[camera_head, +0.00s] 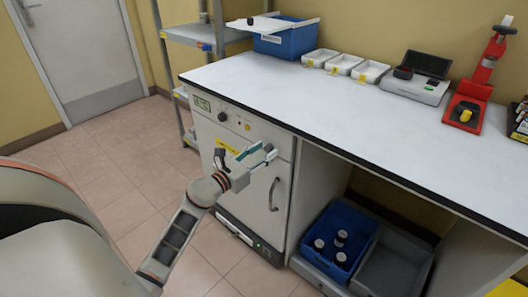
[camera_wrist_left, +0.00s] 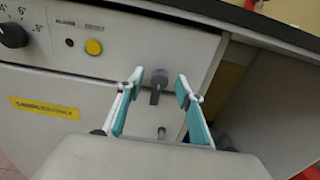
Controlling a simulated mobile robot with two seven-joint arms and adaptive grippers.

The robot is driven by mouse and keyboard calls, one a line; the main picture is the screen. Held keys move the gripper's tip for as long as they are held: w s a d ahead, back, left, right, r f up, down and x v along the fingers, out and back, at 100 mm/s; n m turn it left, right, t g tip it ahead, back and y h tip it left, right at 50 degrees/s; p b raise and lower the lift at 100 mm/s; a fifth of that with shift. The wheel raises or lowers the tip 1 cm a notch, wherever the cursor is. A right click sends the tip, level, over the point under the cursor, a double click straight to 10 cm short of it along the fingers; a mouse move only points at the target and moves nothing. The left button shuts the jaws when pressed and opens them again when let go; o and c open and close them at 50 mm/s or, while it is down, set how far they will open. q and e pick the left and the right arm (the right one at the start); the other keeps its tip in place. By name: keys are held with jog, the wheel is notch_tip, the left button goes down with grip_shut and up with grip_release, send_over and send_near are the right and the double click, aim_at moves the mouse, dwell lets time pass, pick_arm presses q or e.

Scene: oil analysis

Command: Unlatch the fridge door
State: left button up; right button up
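The fridge (camera_head: 228,118) is a white cabinet under the left end of the counter, with a dark curved handle (camera_head: 273,195) on its door. In the left wrist view, a dark grey latch (camera_wrist_left: 157,84) with a round head and a short downward tab sits near the door's upper right. My left gripper (camera_head: 262,151) is in front of the fridge's upper right part. In the left wrist view, the gripper (camera_wrist_left: 158,88) is open, its white and teal fingers on either side of the latch. Contact cannot be told. In the head view, the gripper hides the latch. My right gripper is not in view.
The fridge panel has a dark knob (camera_wrist_left: 12,35) and a yellow button (camera_wrist_left: 93,47). The counter (camera_head: 300,95) overhangs above, with its dark edge close by. A blue crate (camera_head: 338,222) with several dark-capped bottles stands to the right. The floor to the left is clear.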

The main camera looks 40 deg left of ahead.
pick_arm(q)
jog(key=shift+w, duration=0.2)
grip_shut()
